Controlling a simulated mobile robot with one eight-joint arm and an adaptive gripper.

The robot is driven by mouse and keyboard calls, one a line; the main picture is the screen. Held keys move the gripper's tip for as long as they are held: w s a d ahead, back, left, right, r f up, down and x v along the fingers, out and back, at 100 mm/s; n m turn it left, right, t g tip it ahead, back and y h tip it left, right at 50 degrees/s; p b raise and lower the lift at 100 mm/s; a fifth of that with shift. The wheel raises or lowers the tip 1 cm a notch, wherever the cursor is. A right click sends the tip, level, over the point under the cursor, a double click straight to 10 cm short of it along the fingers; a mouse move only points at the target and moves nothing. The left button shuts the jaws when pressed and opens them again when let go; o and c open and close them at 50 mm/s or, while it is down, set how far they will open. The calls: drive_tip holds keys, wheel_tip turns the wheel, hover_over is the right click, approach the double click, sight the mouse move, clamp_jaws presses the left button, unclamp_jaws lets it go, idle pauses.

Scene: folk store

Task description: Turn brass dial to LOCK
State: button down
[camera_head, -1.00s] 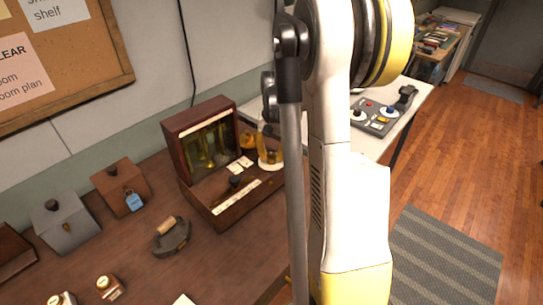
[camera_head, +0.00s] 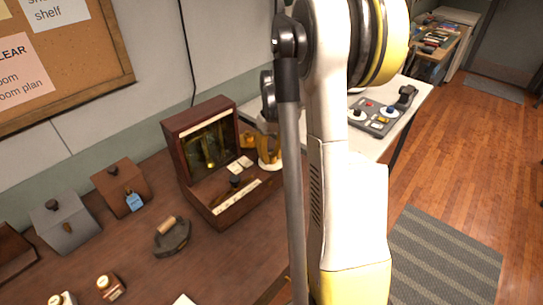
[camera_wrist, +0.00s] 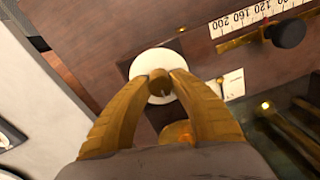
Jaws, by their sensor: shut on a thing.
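The wooden instrument box (camera_head: 225,215) stands open on the table, with a mirror-like lid panel. My gripper (camera_wrist: 158,84) is shut on a small round brass dial (camera_wrist: 158,76) in front of a white disc (camera_wrist: 145,62) in the wrist view. The fingers cover most of the dial, and I cannot read its pointer or any LOCK mark. In the head view, my yellow gripper (camera_head: 268,154) is at the box's right end, partly hidden by my arm.
A numbered scale (camera_wrist: 240,20) and a black knob (camera_wrist: 288,33) are beside the dial. A clothes-iron-like tool (camera_head: 172,237), a brown box with a blue tag (camera_head: 120,180) and a grey box (camera_head: 62,225) stand to the left. A control panel (camera_head: 380,118) lies behind on the right.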

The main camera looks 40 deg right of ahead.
sight(273, 154)
idle(0.4)
drive_tip(key=c, duration=1.1)
unclamp_jaws()
drive_tip(key=r, duration=1.2)
drive_tip(key=shift+d, duration=0.3)
drive_tip(key=s+a+r+n+t+h+b, duration=0.1)
drive_tip(key=s+a+r+t, duration=0.1)
drive_tip(key=a, duration=0.7)
drive_tip(key=s+a+r+t, duration=0.1)
drive_tip(key=s+a, duration=0.1)
drive_tip(key=a, duration=0.7)
drive_tip(key=s+a+f+t, duration=0.1)
drive_tip(key=s+a, duration=0.1)
drive_tip(key=a, duration=0.2)
drive_tip(key=s+a+f+t+b, duration=0.1)
drive_tip(key=s+a, duration=0.2)
drive_tip(key=a, duration=0.1)
drive_tip(key=s+a+f+n+t, duration=0.1)
drive_tip(key=s+a+f+t, duration=0.1)
drive_tip(key=a, duration=0.2)
drive_tip(key=shift+s+f+y, duration=0.1)
drive_tip(key=shift+s+y, duration=0.2)
drive_tip(key=shift+s, duration=0.1)
